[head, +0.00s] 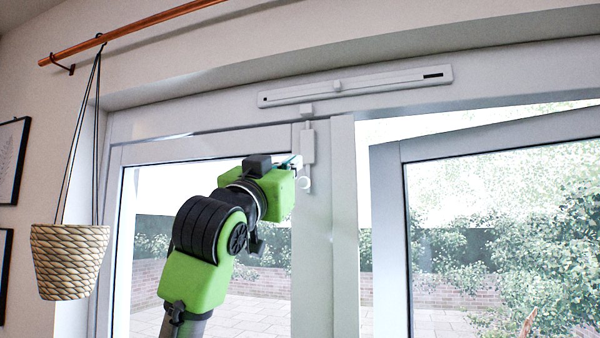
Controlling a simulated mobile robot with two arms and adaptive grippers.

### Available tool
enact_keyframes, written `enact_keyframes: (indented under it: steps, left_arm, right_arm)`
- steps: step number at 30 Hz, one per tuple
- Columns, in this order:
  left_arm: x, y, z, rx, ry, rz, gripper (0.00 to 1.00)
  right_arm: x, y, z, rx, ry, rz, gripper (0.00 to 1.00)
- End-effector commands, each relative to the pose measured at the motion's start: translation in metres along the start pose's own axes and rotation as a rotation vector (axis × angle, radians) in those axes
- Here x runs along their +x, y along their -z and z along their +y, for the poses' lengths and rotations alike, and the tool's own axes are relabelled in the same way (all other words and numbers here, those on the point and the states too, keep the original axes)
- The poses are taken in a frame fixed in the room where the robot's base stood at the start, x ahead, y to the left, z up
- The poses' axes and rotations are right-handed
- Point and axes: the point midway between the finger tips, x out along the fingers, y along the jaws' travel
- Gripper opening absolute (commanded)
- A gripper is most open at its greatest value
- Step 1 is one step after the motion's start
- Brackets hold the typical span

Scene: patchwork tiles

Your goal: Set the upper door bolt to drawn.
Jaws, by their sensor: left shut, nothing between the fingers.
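The upper door bolt (308,146) is a small white upright fitting near the top of the left door's inner edge. A thin rod shows above its body, close under a small white keeper (306,110) on the frame; I cannot tell whether the rod sits in it. A round pale knob (304,183) shows at the bolt's lower end. My left gripper (296,163) is just left of the bolt, overlapping its left side in the head view. It is shut and empty, its fingertips small and partly hidden. Whether it touches the bolt is unclear. My right gripper is out of view.
A white vent strip (360,88) runs along the frame above the bolt. The right glass door (390,190) stands at an angle, apparently open. A woven hanging basket (70,262) hangs at left from a copper rail (130,32).

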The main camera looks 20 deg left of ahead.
Motion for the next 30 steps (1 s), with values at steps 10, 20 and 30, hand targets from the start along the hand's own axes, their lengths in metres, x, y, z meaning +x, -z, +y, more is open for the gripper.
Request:
enact_keyframes:
  steps: [10, 20, 30]
  left_arm:
    - [-0.042, 0.0, 0.0, 0.001, 0.0, 0.002, 0.0]
    - [-0.043, 0.001, 0.0, 0.001, 0.0, 0.002, 0.0]
    - [-0.042, -0.006, 0.001, 0.0, -0.002, -0.008, 0.0]
  right_arm:
    - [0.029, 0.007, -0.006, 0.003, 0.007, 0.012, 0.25]
    - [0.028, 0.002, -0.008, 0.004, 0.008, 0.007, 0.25]
    - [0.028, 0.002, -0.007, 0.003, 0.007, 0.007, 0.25]
